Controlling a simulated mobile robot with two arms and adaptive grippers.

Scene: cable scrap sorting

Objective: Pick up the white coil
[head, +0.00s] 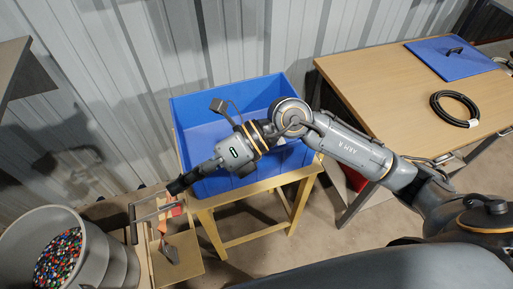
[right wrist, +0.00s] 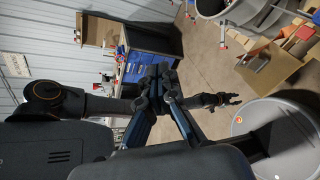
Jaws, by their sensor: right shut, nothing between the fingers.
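No white coil shows clearly in either view. My right gripper (head: 176,187) is in front of the blue bin's left side, far from the table top. In the right wrist view the right gripper (right wrist: 160,84) is shut and empty. What looks like my left gripper (right wrist: 232,99) shows small and dark there, too small to judge its fingers.
A black coil (head: 455,108) with a white tag lies on the wooden table (head: 400,85), near a blue lid (head: 452,57). The blue bin (head: 190,110) stands on a wooden stand. A grey drum (head: 95,255) holding coloured granules is at lower left.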

